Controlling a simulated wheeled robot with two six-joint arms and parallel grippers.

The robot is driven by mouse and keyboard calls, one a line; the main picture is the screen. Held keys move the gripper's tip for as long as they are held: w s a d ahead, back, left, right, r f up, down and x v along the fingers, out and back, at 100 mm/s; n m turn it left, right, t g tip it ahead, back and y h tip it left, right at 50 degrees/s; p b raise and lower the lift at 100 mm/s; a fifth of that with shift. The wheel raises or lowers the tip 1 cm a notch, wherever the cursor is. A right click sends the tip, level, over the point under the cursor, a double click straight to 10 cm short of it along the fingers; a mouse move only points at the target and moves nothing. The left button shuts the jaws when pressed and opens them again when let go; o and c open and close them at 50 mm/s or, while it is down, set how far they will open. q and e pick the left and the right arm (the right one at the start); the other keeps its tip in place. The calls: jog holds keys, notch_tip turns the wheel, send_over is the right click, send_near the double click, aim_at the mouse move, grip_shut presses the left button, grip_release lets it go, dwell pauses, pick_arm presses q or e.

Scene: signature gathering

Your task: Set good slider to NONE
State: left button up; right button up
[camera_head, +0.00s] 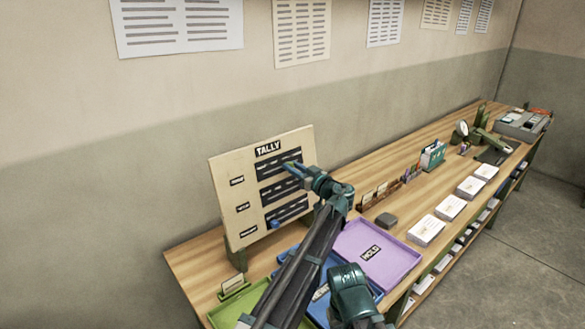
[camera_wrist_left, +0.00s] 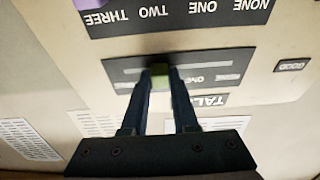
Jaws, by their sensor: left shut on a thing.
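The TALLY board (camera_head: 226,205) leans upright on the table by the wall, with three dark slider strips. My left gripper (camera_head: 293,168) reaches the top strip. In the left wrist view, which is upside down, my left gripper (camera_wrist_left: 161,72) is shut on a green slider knob (camera_wrist_left: 160,76) on the strip beside the GOOD label (camera_wrist_left: 292,65). The knob sits to the left of the word ONE there, apparently around TWO; the fingers hide its exact mark. The neighbouring strip (camera_wrist_left: 180,15) reads THREE, TWO, ONE, NONE from left to right. My right gripper is not in view.
A purple HOLD tray (camera_head: 400,262) and a green tray (camera_head: 225,314) lie near my arm. A blue knob (camera_head: 275,225) is on the bottom strip. A dark block (camera_head: 386,221) and paper stacks (camera_head: 427,230) stand further right. Wall sheets (camera_head: 180,22) hang above.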

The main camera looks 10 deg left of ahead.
aim_at(261, 173)
pick_arm(q)
grip_shut()
dwell(0.9)
jog(key=s+a, duration=0.3)
jog(key=s, duration=0.1)
jog(key=s+a, duration=0.3)
jog(key=shift+s+a, duration=0.35)
jog(key=shift+w, duration=0.1)
jog(key=o, duration=0.8)
grip_release()
